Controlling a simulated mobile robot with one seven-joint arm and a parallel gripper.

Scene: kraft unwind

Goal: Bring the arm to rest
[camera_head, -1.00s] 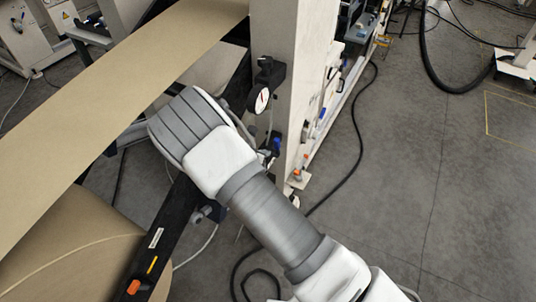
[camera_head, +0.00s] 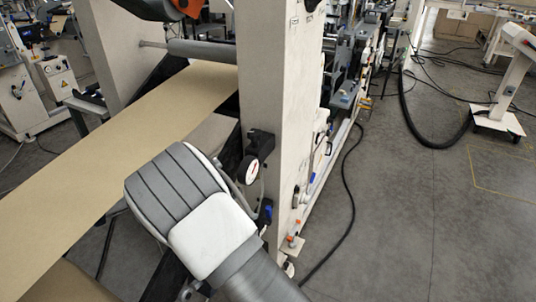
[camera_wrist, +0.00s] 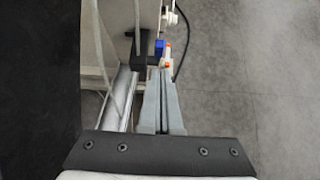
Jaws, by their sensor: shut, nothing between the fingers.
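My arm (camera_head: 215,235) reaches up from the bottom of the head view, its grey and white links in front of the machine. The gripper itself is hidden there behind the arm's ribbed end. In the wrist view, my gripper (camera_wrist: 163,131) shows its two grey fingers pressed together, with nothing between them. Beyond the fingertips are a black fitting (camera_wrist: 147,61) and a small blue and orange part (camera_wrist: 162,49) on the machine. I cannot tell how far the fingertips are from them.
A brown kraft web (camera_head: 125,130) runs diagonally at the left. A black hose (camera_head: 348,190) lies along the floor. The grey floor (camera_head: 410,230) at the right is mostly clear.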

